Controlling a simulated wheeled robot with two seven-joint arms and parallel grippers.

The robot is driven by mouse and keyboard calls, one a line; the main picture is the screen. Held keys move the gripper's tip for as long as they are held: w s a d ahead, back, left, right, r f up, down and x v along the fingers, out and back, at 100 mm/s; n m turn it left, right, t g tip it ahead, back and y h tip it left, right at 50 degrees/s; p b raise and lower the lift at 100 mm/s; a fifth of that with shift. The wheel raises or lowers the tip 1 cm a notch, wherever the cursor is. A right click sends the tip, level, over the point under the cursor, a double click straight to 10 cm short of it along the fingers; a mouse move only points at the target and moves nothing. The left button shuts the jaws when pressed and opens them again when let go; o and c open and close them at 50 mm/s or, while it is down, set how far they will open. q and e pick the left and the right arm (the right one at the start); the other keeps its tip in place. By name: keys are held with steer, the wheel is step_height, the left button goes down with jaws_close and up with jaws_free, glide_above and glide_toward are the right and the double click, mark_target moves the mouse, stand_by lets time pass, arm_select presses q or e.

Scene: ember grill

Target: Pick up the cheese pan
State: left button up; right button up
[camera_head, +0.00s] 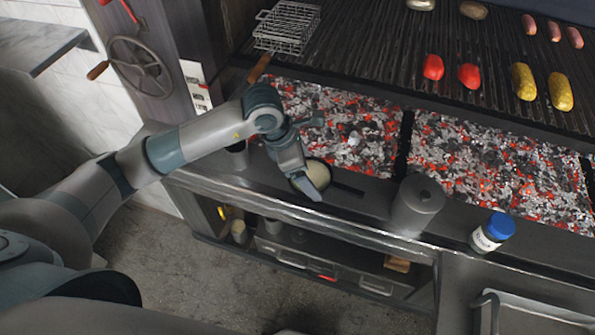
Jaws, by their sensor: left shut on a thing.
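The cheese pan (319,174) is a small round dark pan with a pale yellow filling. It is at the front ledge of the grill, just in front of the glowing coals, and its dark flat handle (347,189) points right. My left gripper (312,190) reaches down over the pan and is shut on it. The fingers hide part of the pan's left and front side. I cannot tell whether the pan touches the ledge. My right gripper is not in view.
Hot coals (345,130) lie behind the ledge. A grey lidded canister (416,205) and a blue-capped jar (493,232) stand to the right. A dark cup (237,157) stands left. A wire basket (287,27) and vegetables such as a red pepper (433,67) lie on the grate.

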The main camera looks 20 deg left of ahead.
mark_target(322, 190)
arm_select(q)
steer(key=s+d+r+b, duration=0.1)
steer(key=d, duration=0.1)
steer(key=s+d+r, duration=0.2)
steer(key=shift+s+d+r+b, duration=0.15)
steer(key=shift+d+r+b, duration=0.1)
steer(key=shift+b, duration=0.1)
steer(key=shift+a, duration=0.1)
stand_by(0.3)
steer(key=shift+a+f+m, duration=0.2)
steer(key=shift+a+m, duration=0.1)
steer(key=shift+m, duration=0.3)
steer(key=m, duration=0.1)
steer(key=a+m+g, duration=0.1)
steer(key=m, duration=0.1)
steer(key=shift+s+a+f+g+h+b, duration=0.25)
steer(key=shift+s+a+g+h+b, duration=0.05)
steer(key=shift+s+a+b, duration=0.1)
steer(key=s+a+r+m+g+y+b, duration=0.1)
steer(key=a+m+g+y, duration=0.1)
steer(key=a+m, duration=0.3)
steer(key=s+a+r+m+g+y+b, duration=0.1)
steer(key=a+m, duration=0.4)
steer(key=m, duration=0.9)
steer(key=shift+s+r+g+y+b, duration=0.35)
steer(key=shift+s+r+g+y, duration=0.25)
steer(key=shift+s+g+y, duration=0.3)
steer(key=shift+w+a+r, duration=0.1)
steer(key=shift+w+r, duration=0.05)
steer(key=shift+w, duration=0.05)
